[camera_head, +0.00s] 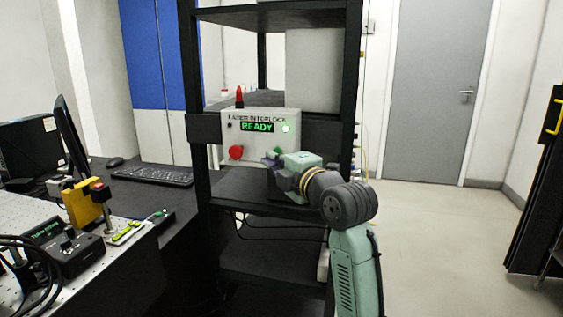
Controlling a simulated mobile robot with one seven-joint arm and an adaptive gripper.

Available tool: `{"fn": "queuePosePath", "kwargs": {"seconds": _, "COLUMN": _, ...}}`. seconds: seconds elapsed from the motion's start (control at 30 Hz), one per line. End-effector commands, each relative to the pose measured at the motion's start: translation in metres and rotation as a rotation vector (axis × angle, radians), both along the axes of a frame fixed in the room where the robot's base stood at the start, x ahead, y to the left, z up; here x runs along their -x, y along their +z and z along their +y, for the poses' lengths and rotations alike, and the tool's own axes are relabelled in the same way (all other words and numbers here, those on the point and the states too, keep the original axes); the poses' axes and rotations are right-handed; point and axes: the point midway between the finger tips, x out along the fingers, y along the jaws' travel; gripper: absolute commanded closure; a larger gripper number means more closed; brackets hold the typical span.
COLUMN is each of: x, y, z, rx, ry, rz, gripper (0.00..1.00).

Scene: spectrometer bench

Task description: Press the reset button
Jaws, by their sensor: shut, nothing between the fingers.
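A pale laser interlock box (262,114) stands on the rack, with its display (257,127) reading READY in green. A large red button (236,152) sits at the lower left of its face. A small green button (277,150) shows at the lower right, just above my gripper and partly hidden by it. No label marks which one is reset that I can read. My gripper (268,161) is shut and empty, in front of the lower right of the box. I cannot tell whether its fingertips touch the green button.
A lit pale green lamp (286,128) is on the box face, and a red beacon (239,97) stands on top. Black rack posts (353,90) flank the box, with a shelf (235,187) below. An optical bench (90,278) with instruments is at left. Open floor (440,240) lies at right.

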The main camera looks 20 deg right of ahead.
Motion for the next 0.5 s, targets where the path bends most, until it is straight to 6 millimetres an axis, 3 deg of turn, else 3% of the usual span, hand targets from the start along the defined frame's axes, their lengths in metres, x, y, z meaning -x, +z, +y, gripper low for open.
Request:
{"fn": "queuePosePath", "kwargs": {"seconds": 0.03, "x": 0.017, "y": -0.004, "z": -0.008, "rx": 0.001, "ry": -0.011, "rz": -0.008, "gripper": 1.0}}
{"fn": "queuePosePath", "kwargs": {"seconds": 0.2, "x": 0.054, "y": -0.003, "z": -0.015, "rx": 0.001, "ry": -0.009, "rz": -0.007, "gripper": 1.0}}
{"fn": "queuePosePath", "kwargs": {"seconds": 0.5, "x": 0.087, "y": -0.001, "z": -0.02, "rx": -0.001, "ry": -0.006, "rz": -0.004, "gripper": 1.0}}
